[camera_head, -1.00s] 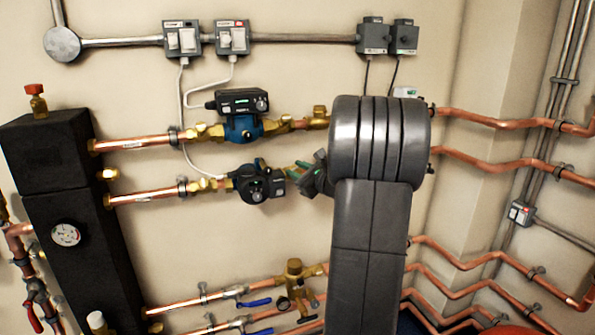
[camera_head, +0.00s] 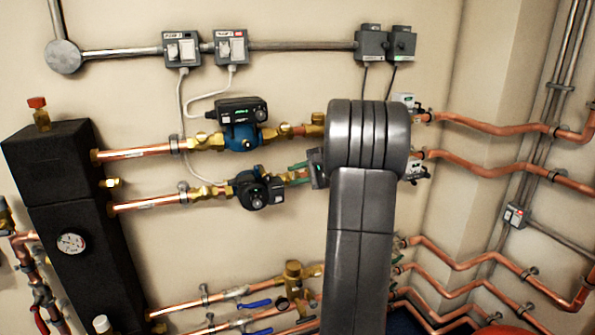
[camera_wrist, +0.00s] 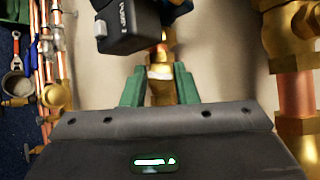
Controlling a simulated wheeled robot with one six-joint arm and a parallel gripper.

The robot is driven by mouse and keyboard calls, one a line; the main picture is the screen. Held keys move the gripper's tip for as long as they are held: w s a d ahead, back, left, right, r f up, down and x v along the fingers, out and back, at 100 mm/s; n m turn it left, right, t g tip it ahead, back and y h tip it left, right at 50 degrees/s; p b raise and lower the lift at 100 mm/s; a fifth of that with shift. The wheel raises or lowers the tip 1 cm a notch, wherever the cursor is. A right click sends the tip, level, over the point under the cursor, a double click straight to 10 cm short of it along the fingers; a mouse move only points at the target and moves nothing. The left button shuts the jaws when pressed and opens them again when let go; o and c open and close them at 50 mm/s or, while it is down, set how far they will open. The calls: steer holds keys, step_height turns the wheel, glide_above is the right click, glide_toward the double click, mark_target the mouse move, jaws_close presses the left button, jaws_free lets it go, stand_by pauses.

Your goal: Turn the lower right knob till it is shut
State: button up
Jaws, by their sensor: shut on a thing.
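The lower right knob (camera_wrist: 160,88) appears as a small brass part with a pale band, between my green fingertips in the wrist view. It is just right of the lower pump (camera_head: 258,191). My gripper (camera_wrist: 160,90) is shut on it, one finger on each side. In the head view, my gripper (camera_head: 299,174) reaches in from the right at the lower pump's right end. My arm covers its back, and the knob's turned angle cannot be told.
The upper pump (camera_head: 240,130) and its brass fittings sit just above. Brass fittings (camera_wrist: 295,50) on a copper pipe stand close at the right in the wrist view. Lower pipes with blue levers (camera_head: 258,303) run below. A black manifold body (camera_head: 60,190) stands at left.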

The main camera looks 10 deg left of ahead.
steer(key=shift+n+g+h+p, duration=0.7)
steer(key=shift+n+h+p, duration=0.1)
steer(key=shift+n, duration=0.6)
steer(key=o, duration=0.7)
steer(key=shift+r, duration=0.1)
steer(key=v, duration=1.3)
steer(key=shift+s+d+r, duration=0.1)
steer(key=shift+d+r, duration=0.1)
steer(key=shift+r, duration=0.1)
